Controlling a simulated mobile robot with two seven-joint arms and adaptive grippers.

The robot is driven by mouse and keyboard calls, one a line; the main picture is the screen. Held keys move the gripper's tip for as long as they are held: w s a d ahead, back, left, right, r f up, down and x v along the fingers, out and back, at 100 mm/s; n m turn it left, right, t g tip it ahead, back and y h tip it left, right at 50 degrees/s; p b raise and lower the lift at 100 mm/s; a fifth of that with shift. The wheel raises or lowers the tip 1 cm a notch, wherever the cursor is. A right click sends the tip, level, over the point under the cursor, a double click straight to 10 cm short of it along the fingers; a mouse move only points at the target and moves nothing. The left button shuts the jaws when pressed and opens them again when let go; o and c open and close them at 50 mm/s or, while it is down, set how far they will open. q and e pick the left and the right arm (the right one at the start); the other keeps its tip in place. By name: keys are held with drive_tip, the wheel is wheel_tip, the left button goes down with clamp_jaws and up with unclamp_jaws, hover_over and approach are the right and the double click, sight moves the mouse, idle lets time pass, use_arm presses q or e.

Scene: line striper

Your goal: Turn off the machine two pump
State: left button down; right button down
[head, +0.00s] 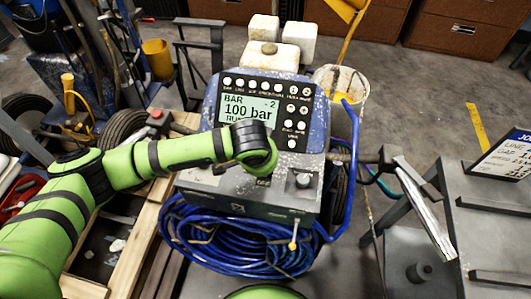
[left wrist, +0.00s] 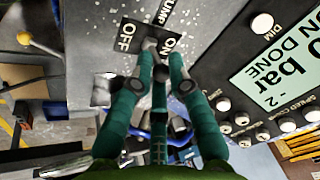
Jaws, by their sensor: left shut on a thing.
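The machine (head: 250,195) is a line striper with a speckled blue and grey body and a display panel (head: 262,115) reading "100 bar". The panel also shows at the right of the left wrist view (left wrist: 275,70). A pump switch (left wrist: 150,44) sits on a black plate (left wrist: 128,36) between the words OFF and ON. My left gripper (left wrist: 152,54) is shut on this small switch, with both fingertips at its lever. In the head view my left wrist covers the gripper and the switch. My right gripper is not in view.
A coiled blue hose (head: 235,240) hangs on the machine's front. A white bucket (head: 340,85) stands behind it at right, and a grey metal stand (head: 480,215) is at the far right. Wooden pallet boards (head: 100,230) lie at left.

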use_arm(q)
drive_tip(key=t, duration=0.1)
drive_tip(key=s+t, duration=0.1)
drive_tip(key=t, duration=0.1)
drive_tip(key=shift+s+a+f+h, duration=0.2)
drive_tip(key=shift+s+f+h, duration=0.1)
drive_tip(key=shift+f, duration=0.05)
drive_tip(key=shift+s+a+f+t+b, duration=0.15)
drive_tip(key=shift+t+b, duration=0.1)
drive_tip(key=shift+t, duration=0.35)
drive_tip(key=shift+s+r+t+b, duration=0.15)
drive_tip(key=shift+t+b, duration=0.1)
drive_tip(key=shift+t, duration=0.35)
drive_tip(key=shift+f, duration=0.15)
drive_tip(key=c, duration=1.2)
unclamp_jaws()
drive_tip(key=shift+h, duration=0.3)
drive_tip(key=shift+s+r, duration=0.45)
drive_tip(key=v, duration=1.1)
drive_tip(key=shift+f, duration=0.1)
